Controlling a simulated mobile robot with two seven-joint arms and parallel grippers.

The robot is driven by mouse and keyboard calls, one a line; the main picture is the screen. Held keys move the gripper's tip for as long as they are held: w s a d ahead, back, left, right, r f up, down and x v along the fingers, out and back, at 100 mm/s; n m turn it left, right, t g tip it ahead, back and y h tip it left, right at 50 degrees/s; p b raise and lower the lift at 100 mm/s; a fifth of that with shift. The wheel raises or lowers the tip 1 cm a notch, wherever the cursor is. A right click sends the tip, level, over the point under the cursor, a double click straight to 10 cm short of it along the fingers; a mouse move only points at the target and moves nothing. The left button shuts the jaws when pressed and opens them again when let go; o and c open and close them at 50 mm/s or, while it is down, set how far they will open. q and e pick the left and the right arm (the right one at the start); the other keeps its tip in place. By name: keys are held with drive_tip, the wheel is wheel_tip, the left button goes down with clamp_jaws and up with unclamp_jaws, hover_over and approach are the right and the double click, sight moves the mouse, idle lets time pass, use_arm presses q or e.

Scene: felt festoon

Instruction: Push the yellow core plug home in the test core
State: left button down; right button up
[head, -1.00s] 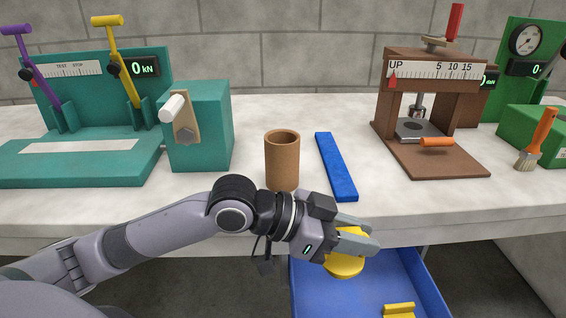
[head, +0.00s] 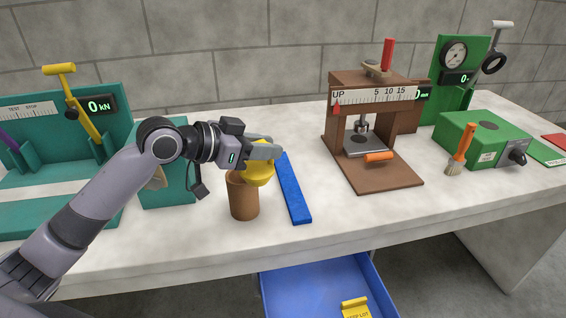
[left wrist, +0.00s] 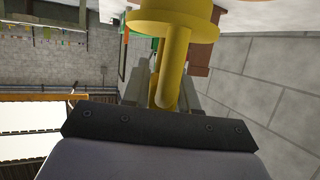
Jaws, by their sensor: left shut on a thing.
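The yellow core plug (head: 260,176) is in my left gripper (head: 266,150), which is shut on it. In the left wrist view the plug (left wrist: 174,60) shows a wide round flange and a stem between the fingers. The test core, a brown cardboard tube (head: 244,201), stands upright on the bench. The plug is at the top of the tube in the head view and covers part of its mouth. I cannot tell whether the plug touches or enters the tube. My right gripper is not in view.
A blue bar (head: 293,188) lies just right of the tube. A teal tester (head: 169,192) stands close on the left, behind my arm. A brown press (head: 375,178) and a green box (head: 484,139) stand to the right. An open blue drawer (head: 318,283) juts out below the bench.

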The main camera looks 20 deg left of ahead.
use_arm(q)
drive_tip(key=w+a+r+n+y+p, duration=0.1)
drive_tip(key=w+a+r+p, duration=0.1)
drive_tip(key=a+r+p, duration=0.1)
drive_tip(key=shift+a+r+t, duration=0.4)
drive_tip(key=shift+a+r, duration=0.5)
drive_tip(key=shift+a, duration=0.2)
wheel_tip(320, 180, down, 5)
drive_tip(key=shift+r+b, duration=0.1)
drive_tip(key=shift+b, duration=1.05)
drive_tip(key=shift+p, duration=0.6)
